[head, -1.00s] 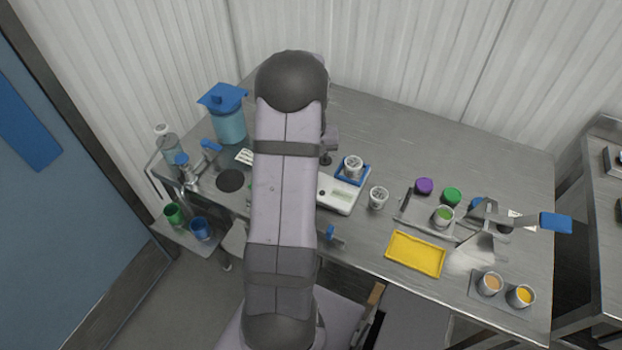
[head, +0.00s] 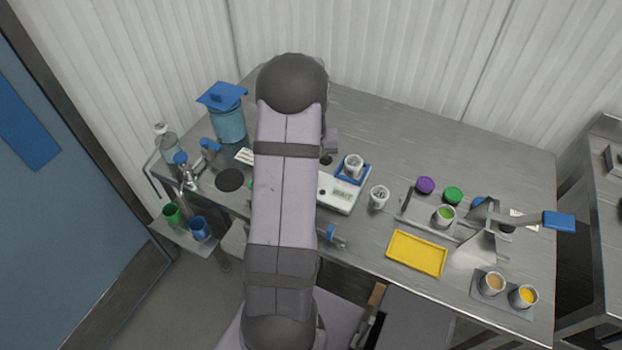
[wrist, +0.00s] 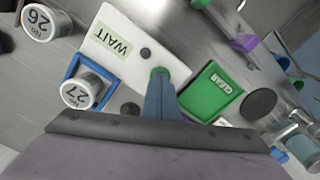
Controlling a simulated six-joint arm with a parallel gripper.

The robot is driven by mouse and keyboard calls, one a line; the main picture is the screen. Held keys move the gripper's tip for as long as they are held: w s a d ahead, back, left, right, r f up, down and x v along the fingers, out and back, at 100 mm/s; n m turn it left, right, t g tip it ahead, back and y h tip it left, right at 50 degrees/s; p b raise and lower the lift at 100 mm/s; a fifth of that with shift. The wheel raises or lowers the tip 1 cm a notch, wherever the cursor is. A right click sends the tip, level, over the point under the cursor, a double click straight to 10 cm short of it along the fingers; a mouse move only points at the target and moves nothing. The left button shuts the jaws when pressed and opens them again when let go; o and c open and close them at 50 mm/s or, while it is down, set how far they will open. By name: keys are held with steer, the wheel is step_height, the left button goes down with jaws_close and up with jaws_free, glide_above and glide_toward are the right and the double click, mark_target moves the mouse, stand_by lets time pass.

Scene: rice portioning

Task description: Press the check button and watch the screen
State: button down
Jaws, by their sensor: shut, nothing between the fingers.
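The white check device (wrist: 118,38) lies under my gripper in the wrist view, and its screen (wrist: 111,41) reads WAIT. A green button (wrist: 160,71) sits at its edge. My gripper (wrist: 160,82) is shut and empty, with its tips right at this button. I cannot tell whether they press it.
A green CLEAR pad (wrist: 211,92) lies right of the fingers. A yellow tray (head: 416,254), purple lid (head: 425,185) and green lid (head: 453,195) lie to the right. A blue-lidded container (head: 227,124) stands at the back left.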

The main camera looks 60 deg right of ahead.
steer(key=shift+r, duration=0.1)
steer(key=shift+r+p, duration=2.55)
steer(key=shift+r, duration=0.4)
steer(key=w+a+r+n, duration=0.25)
steer(key=w+a, duration=0.35)
steer(key=a, duration=0.4)
steer(key=w+a+r+n, duration=0.25)
steer(key=w+a, duration=0.35)
steer(key=a, duration=0.5)
steer(key=s+a+n, duration=0.3)
steer(key=a, duration=0.7)
steer(key=s+a+n, duration=0.3)
steer(key=a+n, duration=0.1)
steer(key=a, duration=0.6)
steer(key=shift+a+r, duration=0.25)
steer(key=shift+r, duration=0.2)
